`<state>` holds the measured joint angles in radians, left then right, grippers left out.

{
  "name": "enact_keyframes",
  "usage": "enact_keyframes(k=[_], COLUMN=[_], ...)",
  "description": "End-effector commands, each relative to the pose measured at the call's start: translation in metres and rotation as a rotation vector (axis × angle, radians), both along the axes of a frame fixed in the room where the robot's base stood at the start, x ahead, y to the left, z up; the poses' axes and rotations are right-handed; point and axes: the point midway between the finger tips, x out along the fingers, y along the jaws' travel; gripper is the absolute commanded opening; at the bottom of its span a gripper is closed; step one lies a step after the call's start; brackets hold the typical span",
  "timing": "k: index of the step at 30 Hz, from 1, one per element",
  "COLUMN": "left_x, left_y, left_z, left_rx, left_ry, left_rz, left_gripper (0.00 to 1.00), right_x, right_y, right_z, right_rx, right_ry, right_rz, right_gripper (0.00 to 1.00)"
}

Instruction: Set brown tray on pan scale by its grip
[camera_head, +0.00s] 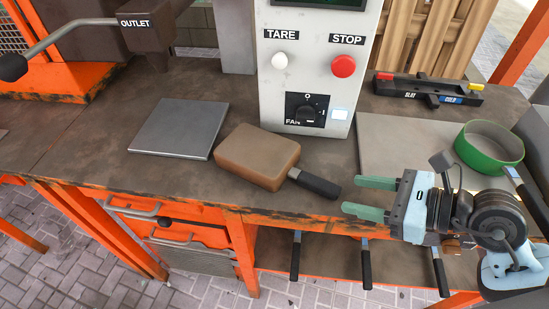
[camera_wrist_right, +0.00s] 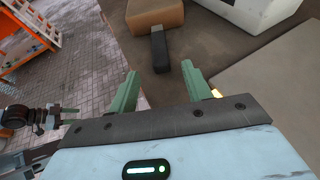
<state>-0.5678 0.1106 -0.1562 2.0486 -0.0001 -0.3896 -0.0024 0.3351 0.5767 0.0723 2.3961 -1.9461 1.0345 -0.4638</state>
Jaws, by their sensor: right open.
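The brown tray (camera_head: 257,156) is a shallow block-like pan lying on the dark bench, with a black grip (camera_head: 315,183) pointing right towards the bench's front edge. The pan scale's flat grey plate (camera_head: 180,130) lies bare to the left of the tray. My right gripper (camera_head: 351,195) is open and empty, its green fingers pointing left, just right of the grip's end. In the right wrist view the grip (camera_wrist_right: 158,48) lies ahead, lined up between the two fingertips, with the tray (camera_wrist_right: 155,12) beyond.
A white control box (camera_head: 312,75) with TARE and STOP buttons stands behind the tray. A green round pan (camera_head: 490,147) sits on a grey plate (camera_head: 385,135) at the right. An outlet spout (camera_head: 150,30) overhangs at the left. Handles hang below the bench front.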

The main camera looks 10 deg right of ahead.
Motion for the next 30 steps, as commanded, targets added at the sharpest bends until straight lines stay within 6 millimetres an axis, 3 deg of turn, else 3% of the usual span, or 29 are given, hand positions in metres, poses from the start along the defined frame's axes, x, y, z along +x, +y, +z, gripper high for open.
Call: enact_keyframes(k=[15,23,30], left_x=[0.003,0.003,0.003], left_y=[0.0,0.0,0.0], left_z=[0.007,0.006,0.006], left_rx=[-0.001,-0.001,0.0], left_ry=[-0.009,-0.008,-0.008], left_rz=[0.001,0.001,0.002], left_gripper=[0.49,0.49,0.49], right_x=[0.029,0.03,0.03], right_y=[0.035,0.037,0.036], right_z=[-0.019,-0.021,-0.021], right_rx=[0.002,0.001,0.001], right_ry=[-0.001,0.001,0.001], right_rz=[0.0,0.001,0.0], right_gripper=[0.49,0.49,0.19])
